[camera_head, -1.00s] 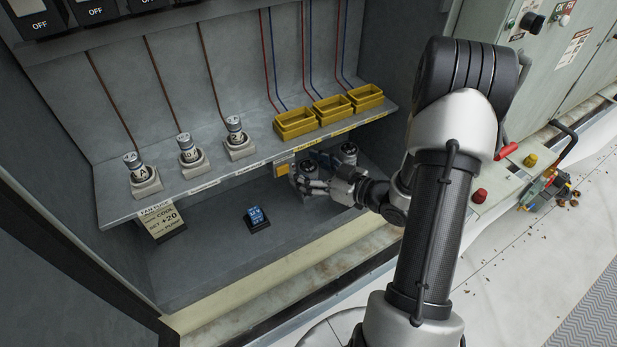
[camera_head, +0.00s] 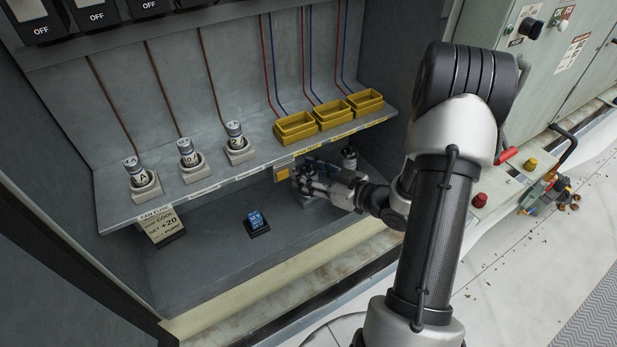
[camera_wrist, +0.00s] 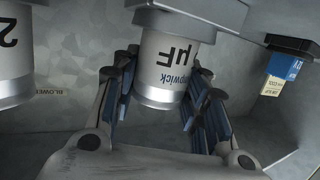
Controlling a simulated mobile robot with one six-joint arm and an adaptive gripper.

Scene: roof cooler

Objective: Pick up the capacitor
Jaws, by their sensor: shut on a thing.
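The capacitor (camera_wrist: 168,62) is a silver-grey can with blue lettering and a large "µF" in the wrist view, where it appears upside down. My gripper (camera_wrist: 160,100) has a blue-padded finger on each side of the can and is shut on it. In the head view my gripper (camera_head: 308,183) is under the shelf, at the right of the lower bay. It and the shelf edge hide most of the held can there. A second can (camera_wrist: 15,65) marked "2" stands beside it in the wrist view, apart from the fingers.
The shelf (camera_head: 205,187) overhangs my gripper. It carries three lettered cans in sockets and three yellow trays (camera_head: 333,112). Another can (camera_head: 349,158) stands behind my gripper. A small blue item (camera_head: 257,219) sits on the lower floor, with clear space around it.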

